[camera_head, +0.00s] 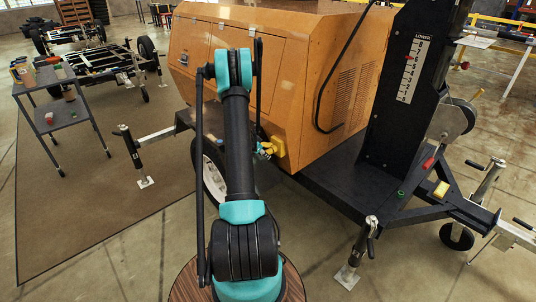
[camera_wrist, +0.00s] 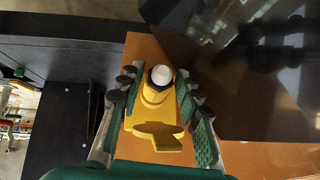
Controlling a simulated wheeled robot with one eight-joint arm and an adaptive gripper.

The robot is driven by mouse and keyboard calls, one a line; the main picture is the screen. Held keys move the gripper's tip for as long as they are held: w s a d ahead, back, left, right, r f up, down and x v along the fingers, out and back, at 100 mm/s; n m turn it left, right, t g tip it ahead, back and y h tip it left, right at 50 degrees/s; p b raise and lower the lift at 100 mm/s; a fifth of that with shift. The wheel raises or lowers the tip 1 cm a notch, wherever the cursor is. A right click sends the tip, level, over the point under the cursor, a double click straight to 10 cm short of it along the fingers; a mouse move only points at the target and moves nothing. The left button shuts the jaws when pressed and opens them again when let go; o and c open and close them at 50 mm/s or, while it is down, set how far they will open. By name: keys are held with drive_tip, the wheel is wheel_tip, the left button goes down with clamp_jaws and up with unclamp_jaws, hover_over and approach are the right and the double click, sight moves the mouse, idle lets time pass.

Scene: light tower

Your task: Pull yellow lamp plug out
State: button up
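The yellow plug (camera_wrist: 160,112) shows in the middle of the wrist view, with a white round end and a dark ring near its top and a wider flat yellow part below. My gripper (camera_wrist: 157,88) is around it, one green-padded finger on each side. Gaps show between the fingertips and the plug's upper part, so the gripper looks open. In the head view my gripper (camera_head: 264,150) is small and partly hidden behind my arm, next to a yellow fitting (camera_head: 278,147) on the orange housing (camera_head: 318,80). How the plug is seated cannot be told.
The black mast (camera_head: 405,95) and its trailer frame (camera_head: 350,185) stand to the right of the gripper. A black cable (camera_head: 321,95) hangs on the housing. A grey cart (camera_head: 60,110) stands at the left. Floor around it is mostly clear.

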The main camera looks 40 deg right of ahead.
clamp_jaws()
drive_tip(key=shift+a, duration=0.2)
drive_tip(key=shift+s+a, duration=0.2)
drive_tip(key=shift+a, duration=2.25)
